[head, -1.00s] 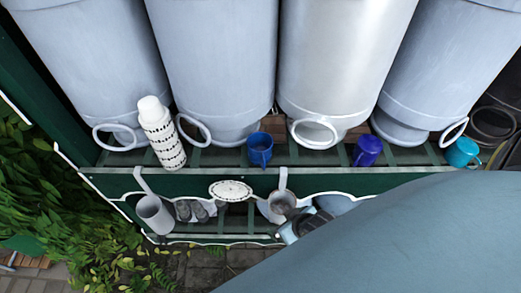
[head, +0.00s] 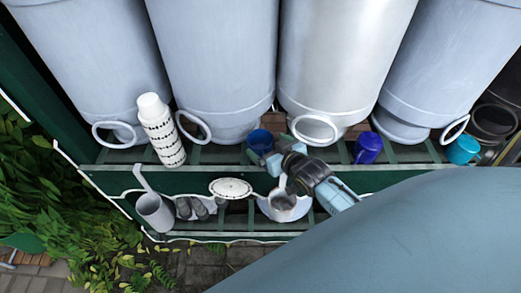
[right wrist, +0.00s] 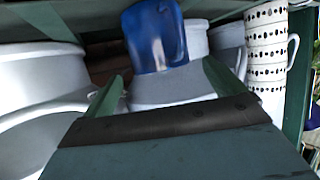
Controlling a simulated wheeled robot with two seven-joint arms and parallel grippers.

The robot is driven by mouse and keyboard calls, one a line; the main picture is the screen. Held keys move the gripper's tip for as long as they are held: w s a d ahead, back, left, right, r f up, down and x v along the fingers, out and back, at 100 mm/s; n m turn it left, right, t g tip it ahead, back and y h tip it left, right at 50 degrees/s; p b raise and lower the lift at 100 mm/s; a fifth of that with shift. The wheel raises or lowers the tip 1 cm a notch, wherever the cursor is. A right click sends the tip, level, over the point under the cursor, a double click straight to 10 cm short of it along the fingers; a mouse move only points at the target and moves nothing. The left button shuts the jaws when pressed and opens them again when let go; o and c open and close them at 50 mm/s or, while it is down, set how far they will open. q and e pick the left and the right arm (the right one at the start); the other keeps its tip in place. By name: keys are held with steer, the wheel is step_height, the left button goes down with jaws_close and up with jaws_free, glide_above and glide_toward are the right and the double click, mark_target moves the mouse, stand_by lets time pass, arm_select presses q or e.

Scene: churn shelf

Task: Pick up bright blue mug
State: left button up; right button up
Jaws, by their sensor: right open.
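The bright blue mug (head: 259,137) stands on the upper shelf in front of the second and third churns. My right gripper (head: 268,151) is at its near side in the head view, partly covering it. My left gripper is not in view.
Large grey churns (head: 222,70) stand close behind the mug. A stack of white patterned cups (head: 161,130) is left; a dark blue mug (head: 368,148) and a teal mug (head: 462,150) are right. A ladle (head: 153,208) and a patterned disc (head: 231,188) are at the shelf front.

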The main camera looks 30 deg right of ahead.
mark_target(254, 136)
steer(key=x, duration=0.5)
steer(key=shift+f+b, duration=0.15)
steer(key=shift+b, duration=0.25)
steer(key=c, duration=1.1)
step_height(254, 136, up, 4)
steer(key=shift+r+p, duration=0.1)
steer(key=shift+p, duration=0.4)
steer(key=s, duration=1.8)
steer(key=w+a+r, duration=0.4)
steer(key=w+r, duration=0.1)
steer(key=r, duration=0.3)
steer(key=w+a+r+b, duration=0.1)
steer(key=w+a+r, duration=0.4)
steer(key=r, duration=0.3)
steer(key=shift+w+b, duration=0.3)
steer(key=shift+w, duration=0.25)
